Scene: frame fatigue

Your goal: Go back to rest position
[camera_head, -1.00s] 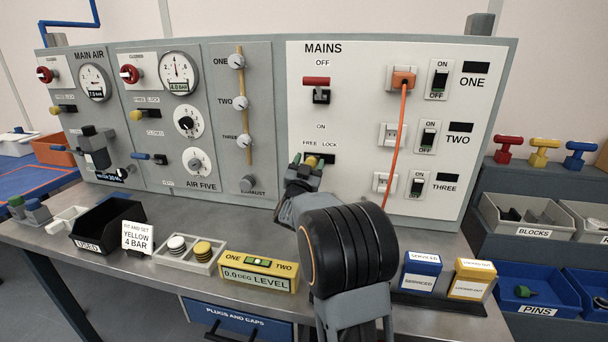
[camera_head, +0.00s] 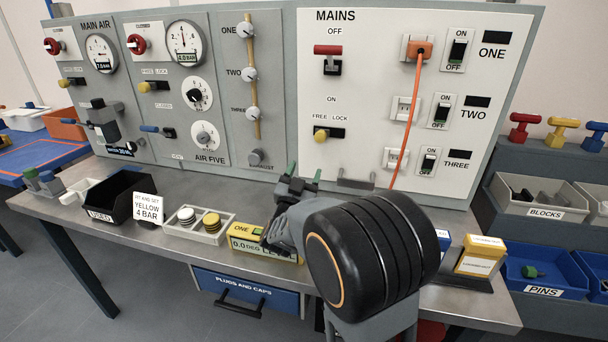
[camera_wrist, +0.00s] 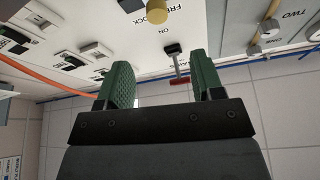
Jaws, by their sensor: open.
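My gripper (camera_head: 304,172) is in front of the lower part of the white MAINS panel (camera_head: 362,60), above the bench top. Its two green fingers stand apart with nothing between them in the wrist view (camera_wrist: 165,84). The yellow lock knob (camera_head: 320,135) is at the FREE side of its slot, clear of my fingers; it also shows in the wrist view (camera_wrist: 157,12). The red MAINS handle (camera_head: 328,50) is up by OFF. My dark wrist covers part of the bench and the blue SERVICED box (camera_head: 443,238).
An orange cable (camera_head: 407,130) hangs from the top socket, right of my gripper. A tray of discs (camera_head: 205,236), a card (camera_head: 146,208) and a black bin (camera_head: 122,194) stand left.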

